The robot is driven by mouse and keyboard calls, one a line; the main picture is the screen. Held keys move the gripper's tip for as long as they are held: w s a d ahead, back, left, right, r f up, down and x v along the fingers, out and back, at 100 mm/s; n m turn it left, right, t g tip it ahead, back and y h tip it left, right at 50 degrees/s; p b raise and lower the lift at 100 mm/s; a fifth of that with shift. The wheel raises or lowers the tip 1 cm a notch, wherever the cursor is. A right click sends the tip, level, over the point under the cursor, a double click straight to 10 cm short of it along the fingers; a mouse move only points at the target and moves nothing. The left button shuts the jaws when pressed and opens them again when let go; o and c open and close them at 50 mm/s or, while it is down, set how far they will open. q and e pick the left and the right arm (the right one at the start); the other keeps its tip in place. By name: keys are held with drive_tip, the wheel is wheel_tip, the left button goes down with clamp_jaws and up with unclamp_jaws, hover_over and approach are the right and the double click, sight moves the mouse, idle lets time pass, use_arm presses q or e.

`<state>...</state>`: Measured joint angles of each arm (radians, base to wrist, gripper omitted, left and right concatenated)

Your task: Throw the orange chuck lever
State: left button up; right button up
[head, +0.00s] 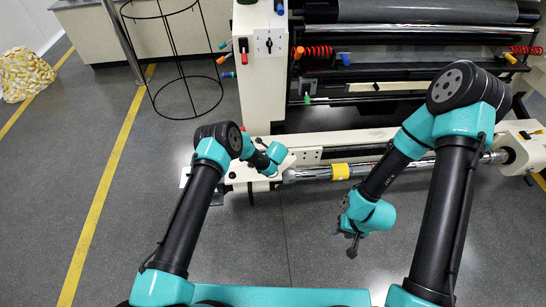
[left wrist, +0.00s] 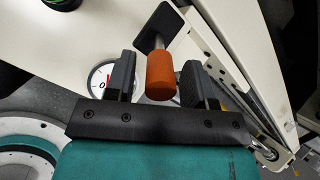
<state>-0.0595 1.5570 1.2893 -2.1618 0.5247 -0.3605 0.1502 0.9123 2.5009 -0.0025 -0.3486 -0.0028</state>
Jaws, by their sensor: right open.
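The orange chuck lever shows in the left wrist view as an orange cylindrical knob (left wrist: 160,76) on a short metal stem, which comes from a black plate (left wrist: 168,33). My left gripper (left wrist: 158,62) is open, with one black finger on each side of the knob. In the head view my left wrist hides the lever, at the left end of the roll shaft (head: 312,174). My right gripper (head: 352,243) is open and empty, pointing down in front of the shaft.
A cream machine (head: 262,85) with rollers stands behind the shaft. A black wire stand (head: 186,75) is at the left. A dial gauge (left wrist: 98,79) lies beyond the left finger. The grey floor in front is clear.

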use_arm(q)
drive_tip(key=shift+o, duration=0.2)
drive_tip(key=v, duration=1.7)
drive_tip(key=shift+r, duration=0.15)
drive_tip(key=shift+s, duration=0.15)
drive_tip(key=s+a+f+n+g+h, duration=0.1)
drive_tip(key=s+a+f+n+g, duration=0.1)
drive_tip(key=s+a+n+g, duration=0.35)
drive_tip(key=s+a+f+n+g+h, duration=0.2)
drive_tip(key=s+a+n, duration=0.4)
drive_tip(key=s, duration=0.5)
drive_tip(key=s+a+r+n+t+h, duration=0.1)
drive_tip(key=s+a+n, duration=0.3)
drive_tip(key=s+n, duration=0.4)
drive_tip(key=s+a+r+n+h, duration=0.1)
drive_tip(key=s+a+r+n, duration=0.2)
drive_tip(key=s+n, duration=0.6)
drive_tip(key=a+n, duration=0.1)
drive_tip(key=a, duration=0.1)
drive_tip(key=shift+a+t, duration=0.35)
